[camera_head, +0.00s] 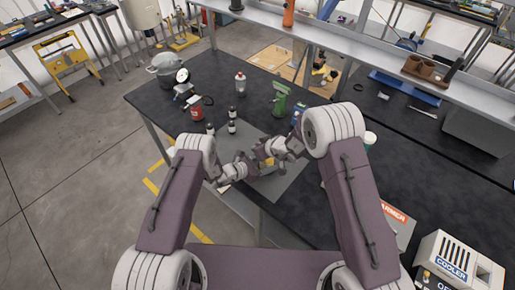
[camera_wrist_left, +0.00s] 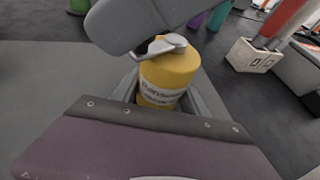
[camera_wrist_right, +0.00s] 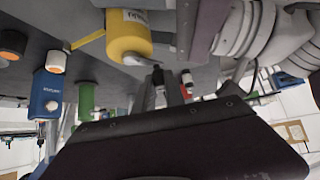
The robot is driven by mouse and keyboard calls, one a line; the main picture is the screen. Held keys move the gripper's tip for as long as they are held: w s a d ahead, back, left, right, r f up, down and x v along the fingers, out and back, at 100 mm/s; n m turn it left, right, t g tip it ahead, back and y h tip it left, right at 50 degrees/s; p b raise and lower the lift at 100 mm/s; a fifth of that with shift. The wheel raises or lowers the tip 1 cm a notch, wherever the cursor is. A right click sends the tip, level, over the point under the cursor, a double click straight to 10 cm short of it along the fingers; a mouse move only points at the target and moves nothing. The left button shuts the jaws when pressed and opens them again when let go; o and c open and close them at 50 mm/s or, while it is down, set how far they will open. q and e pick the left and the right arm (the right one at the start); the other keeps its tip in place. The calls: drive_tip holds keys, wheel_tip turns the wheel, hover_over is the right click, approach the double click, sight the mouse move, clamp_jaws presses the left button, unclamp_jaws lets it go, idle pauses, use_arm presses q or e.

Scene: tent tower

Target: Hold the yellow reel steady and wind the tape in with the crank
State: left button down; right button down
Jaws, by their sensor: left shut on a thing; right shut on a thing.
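The yellow reel (camera_head: 269,162) is on the grey mat at the front of the dark table, mostly hidden by my grippers in the head view. In the left wrist view the yellow reel (camera_wrist_left: 168,78) stands between the fingers of my left gripper (camera_wrist_left: 165,100), which is shut on it. A grey metal crank (camera_wrist_left: 163,45) sits on the reel's top. My right gripper (camera_wrist_right: 168,90) is beside the reel's crank end, shut on what seems to be the crank; the exact contact is hard to see. The yellow reel (camera_wrist_right: 128,35) also shows in the right wrist view, with yellow tape (camera_wrist_right: 87,40) running off it.
A grey pot (camera_head: 166,66) is at the far left corner. A cooler box (camera_head: 455,262) is at the right front.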

drive_tip(key=shift+w+r, duration=0.1)
idle(0.4)
drive_tip(key=c, duration=1.4)
unclamp_jaws()
drive_tip(key=v, duration=1.2)
drive_tip(key=shift+a, duration=0.1)
